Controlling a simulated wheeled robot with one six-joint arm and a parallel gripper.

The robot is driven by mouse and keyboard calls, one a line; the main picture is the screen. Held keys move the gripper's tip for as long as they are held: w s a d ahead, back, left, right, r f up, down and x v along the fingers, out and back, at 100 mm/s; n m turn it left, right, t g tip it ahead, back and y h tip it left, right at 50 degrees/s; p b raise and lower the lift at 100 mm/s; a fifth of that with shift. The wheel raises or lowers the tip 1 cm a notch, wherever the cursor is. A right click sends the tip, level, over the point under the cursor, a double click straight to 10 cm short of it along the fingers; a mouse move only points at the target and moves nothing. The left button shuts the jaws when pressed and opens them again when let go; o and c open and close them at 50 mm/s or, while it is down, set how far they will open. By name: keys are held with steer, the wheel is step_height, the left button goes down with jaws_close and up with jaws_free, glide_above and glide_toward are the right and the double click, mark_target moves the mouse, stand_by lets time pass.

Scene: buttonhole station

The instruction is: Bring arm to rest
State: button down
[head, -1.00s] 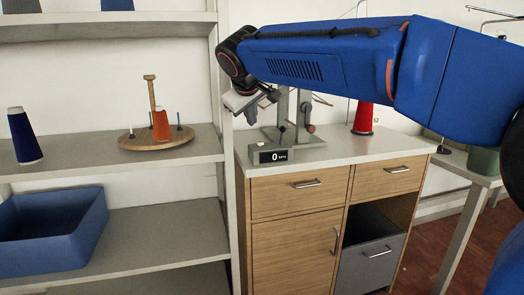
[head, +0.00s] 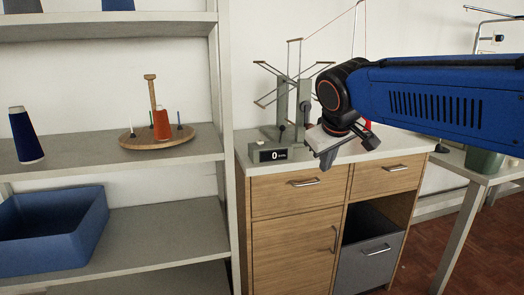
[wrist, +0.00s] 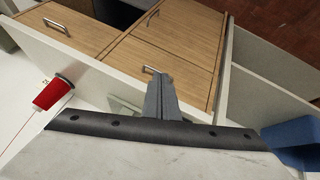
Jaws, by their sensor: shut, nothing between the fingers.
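In the wrist view my gripper's fingers (wrist: 160,82) show as one dark closed pair, with the cabinet's drawer fronts beyond. I cannot see it touching the cabinet.
The wooden cabinet (head: 290,235) carries a winder with a display box (head: 268,153). A red cone (wrist: 53,93) stands there, mostly hidden behind my wrist in the head view. A shelf at left holds a blue bin (head: 50,235), a blue cone (head: 25,135) and a round wooden stand (head: 157,140).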

steer(key=s+d+f+m, duration=0.1)
steer(key=s+d+f, duration=0.3)
steer(key=s+f, duration=0.3)
steer(key=s+d+f+m+g, duration=0.1)
steer(key=s+d+f+m, duration=0.1)
steer(key=s+d+f, duration=0.2)
steer(key=s+d+f+m+g, duration=0.1)
steer(key=s+d+f, duration=0.3)
steer(key=s+f, duration=0.6)
steer(key=s+m, duration=0.1)
steer(key=s, duration=0.3)
steer(key=shift+s+f+y, duration=0.15)
steer(key=shift+s+y, duration=0.1)
steer(key=shift+y, duration=0.15)
steer(key=shift+d, duration=0.1)
